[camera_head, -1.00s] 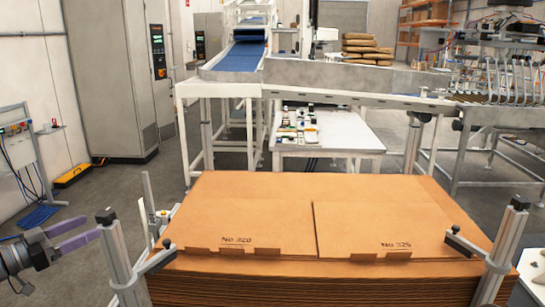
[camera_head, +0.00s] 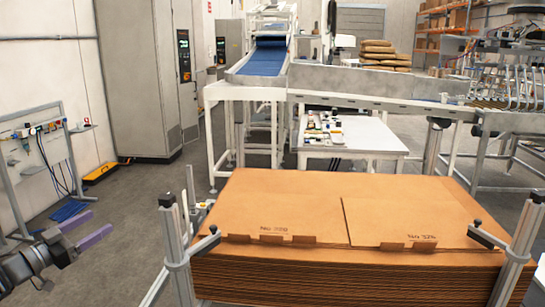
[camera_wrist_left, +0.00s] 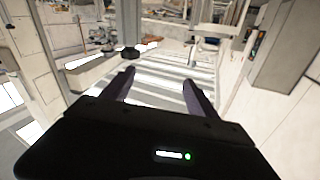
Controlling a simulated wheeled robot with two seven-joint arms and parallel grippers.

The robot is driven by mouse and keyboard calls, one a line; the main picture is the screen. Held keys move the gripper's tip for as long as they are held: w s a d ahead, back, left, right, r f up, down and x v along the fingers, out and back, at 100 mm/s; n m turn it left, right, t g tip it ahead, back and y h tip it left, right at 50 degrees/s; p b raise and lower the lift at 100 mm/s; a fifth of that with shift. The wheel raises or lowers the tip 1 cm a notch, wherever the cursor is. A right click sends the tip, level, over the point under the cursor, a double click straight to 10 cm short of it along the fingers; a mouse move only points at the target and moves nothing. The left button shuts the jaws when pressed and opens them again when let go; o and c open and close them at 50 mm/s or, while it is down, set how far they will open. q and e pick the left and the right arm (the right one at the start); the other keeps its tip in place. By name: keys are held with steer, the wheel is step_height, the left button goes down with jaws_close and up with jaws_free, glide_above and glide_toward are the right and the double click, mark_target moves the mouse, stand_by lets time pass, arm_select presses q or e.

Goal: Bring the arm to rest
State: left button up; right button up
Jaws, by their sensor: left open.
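My left gripper (camera_head: 86,230) is at the lower left of the head view. Its two purple-grey fingers are apart with nothing between them. It is in free air, left of the cardboard stack and clear of it. In the left wrist view both fingers of the left gripper (camera_wrist_left: 160,88) show spread, with only blurred floor and equipment beyond. My right gripper is not in either view.
A stack of brown cardboard sheets (camera_head: 330,275) stands in front, between metal corner posts (camera_head: 177,250). Behind it are a white table (camera_head: 370,136) with small parts and a blue conveyor (camera_head: 262,62). A grey cabinet (camera_head: 145,80) stands at the left. Floor between is open.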

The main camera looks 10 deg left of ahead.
arm_select(q)
step_height(320, 180, down, 16)
steer(key=w+n+y, duration=0.3)
steer(key=n+y, duration=0.4)
steer(key=s+d+f+n+g, duration=0.2)
steer(key=s+d+f+g, duration=0.1)
steer(key=d+f, duration=0.6)
steer(key=s+d+f+n+g, duration=0.1)
steer(key=s+d+f+g, duration=0.2)
steer(key=d+f, duration=0.65)
steer(key=s+d+f+g+h, duration=0.2)
steer(key=s+d+f+g, duration=0.3)
steer(key=s+d+f, duration=0.7)
steer(key=s+d+f+m+g+h, duration=0.1)
steer(key=s+d+g, duration=0.4)
steer(key=s+d, duration=1.3)
steer(key=shift+s+f+m+g+h, duration=0.2)
steer(key=shift+s+m+g+h, duration=0.2)
steer(key=shift+s+m+h, duration=0.35)
steer(key=shift+w+d, duration=0.15)
steer(key=shift+d, duration=0.05)
